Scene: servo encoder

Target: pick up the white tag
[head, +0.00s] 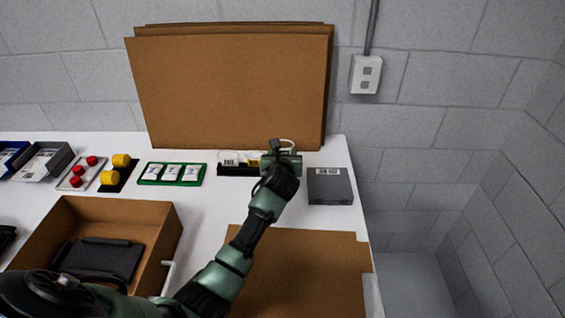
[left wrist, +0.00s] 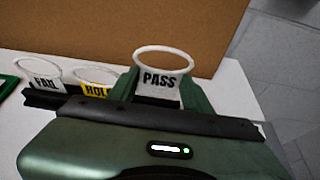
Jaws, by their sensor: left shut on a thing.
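A white tag marked PASS, with a round white loop on top, stands between the green fingers of my left gripper (head: 281,157) in the left wrist view (left wrist: 159,79). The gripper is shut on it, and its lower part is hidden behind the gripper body. Its pale loop shows above the gripper in the head view (head: 288,143). To its left are a yellow tag (left wrist: 96,87) reading HOL, partly hidden, and another white tag (left wrist: 45,78) whose lettering looks like FAIL. These two are by the black holder (head: 236,170). My right gripper is not in view.
A dark grey box (head: 329,187) sits just right of my gripper. A green tray (head: 150,180) with white cards lies to the left. Brown boards (head: 230,85) stand behind. An open brown box (head: 160,215) and flat cardboard (head: 300,265) are at the front.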

